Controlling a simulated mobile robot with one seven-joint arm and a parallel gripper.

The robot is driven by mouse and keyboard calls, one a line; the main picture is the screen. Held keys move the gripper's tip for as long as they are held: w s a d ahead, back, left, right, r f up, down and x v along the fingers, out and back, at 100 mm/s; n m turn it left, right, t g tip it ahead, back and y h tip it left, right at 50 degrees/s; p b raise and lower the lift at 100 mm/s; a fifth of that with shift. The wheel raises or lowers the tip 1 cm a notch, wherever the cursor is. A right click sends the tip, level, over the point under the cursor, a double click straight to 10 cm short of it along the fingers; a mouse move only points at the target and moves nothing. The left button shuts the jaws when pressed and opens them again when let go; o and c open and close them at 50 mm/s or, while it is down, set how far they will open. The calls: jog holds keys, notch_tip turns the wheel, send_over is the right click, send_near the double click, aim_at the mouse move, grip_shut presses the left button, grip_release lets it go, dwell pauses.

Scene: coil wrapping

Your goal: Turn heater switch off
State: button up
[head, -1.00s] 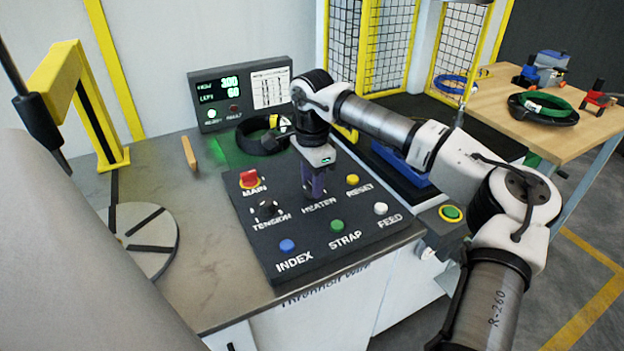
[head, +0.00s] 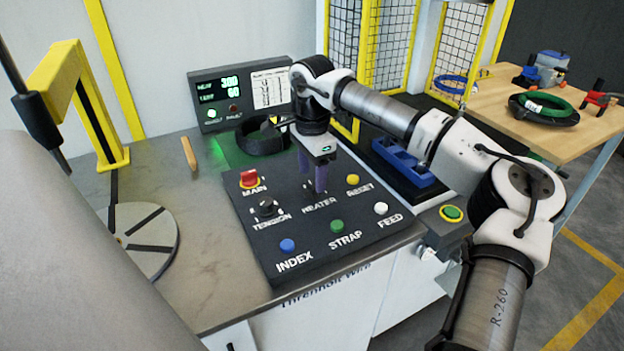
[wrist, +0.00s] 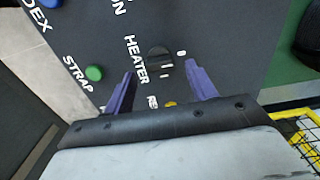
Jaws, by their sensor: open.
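The heater switch (wrist: 160,60) is a dark rotary knob beside the white HEATER label on the black control panel (head: 280,245). In the wrist view it shows between and beyond my fingers. In the head view my gripper hides most of it. My gripper (head: 318,188) points down over the switch with its purple fingers apart. In the wrist view the two fingers of my gripper (wrist: 160,80) stand on either side of the knob. I cannot tell whether they touch it.
The panel also holds the red MAIN switch (head: 249,179), black TENSION knob (head: 266,208), yellow RESET (head: 353,180), white FEED (head: 381,208), green STRAP (head: 337,226) and blue INDEX (head: 287,245) buttons. A display (head: 238,95) stands behind. A blue tray (head: 403,163) lies to the right.

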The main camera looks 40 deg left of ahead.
aim_at(311, 185)
notch_tip(311, 185, up, 12)
jog(key=shift+f+b, duration=0.25)
jog(key=shift+b, duration=0.1)
jog(key=shift+s+a, duration=0.1)
